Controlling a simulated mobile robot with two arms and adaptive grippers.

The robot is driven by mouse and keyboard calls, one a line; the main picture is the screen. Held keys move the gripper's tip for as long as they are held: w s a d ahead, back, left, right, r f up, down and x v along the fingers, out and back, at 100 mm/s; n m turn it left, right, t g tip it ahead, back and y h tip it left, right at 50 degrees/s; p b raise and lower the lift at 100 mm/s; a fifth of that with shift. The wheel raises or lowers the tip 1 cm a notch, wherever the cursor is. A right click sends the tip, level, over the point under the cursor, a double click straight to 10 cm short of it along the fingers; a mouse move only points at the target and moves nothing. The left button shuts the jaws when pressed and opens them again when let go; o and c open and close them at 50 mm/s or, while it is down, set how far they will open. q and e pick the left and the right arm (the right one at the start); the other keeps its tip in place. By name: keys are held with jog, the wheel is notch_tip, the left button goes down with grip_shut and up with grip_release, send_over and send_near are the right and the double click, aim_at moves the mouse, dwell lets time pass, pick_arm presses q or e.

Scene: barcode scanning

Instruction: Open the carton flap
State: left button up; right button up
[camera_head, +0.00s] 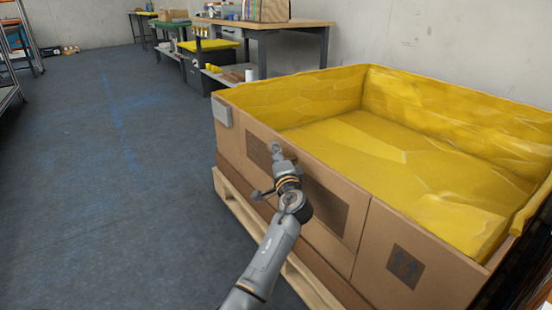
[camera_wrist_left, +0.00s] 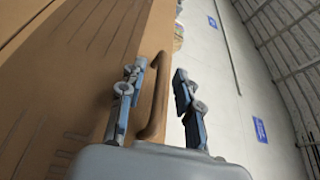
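A large brown carton (camera_head: 420,255) with an open top and a yellow lining (camera_head: 395,150) stands on a wooden pallet (camera_head: 240,205). Its near side has a panel (camera_head: 352,205) with a seam at its right end; this looks like the flap, and it stands upright. My left gripper (camera_head: 277,150) is at the top edge of this panel. In the left wrist view, the open left gripper (camera_wrist_left: 159,72) has its fingers apart, one on each side of a brown raised edge (camera_wrist_left: 155,105). I see gaps beside that edge; contact is unclear. My right gripper is not in view.
A grey plate (camera_head: 222,112) sits at the carton's far left corner. A workbench (camera_head: 285,25) with goods stands behind the carton, beside dark bins (camera_head: 205,75). Metal shelving (camera_head: 15,45) is at the far left. The floor (camera_head: 110,150) left of the carton is clear.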

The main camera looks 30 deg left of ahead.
pick_arm(q)
jog(key=shift+w+a, duration=0.35)
grip_shut()
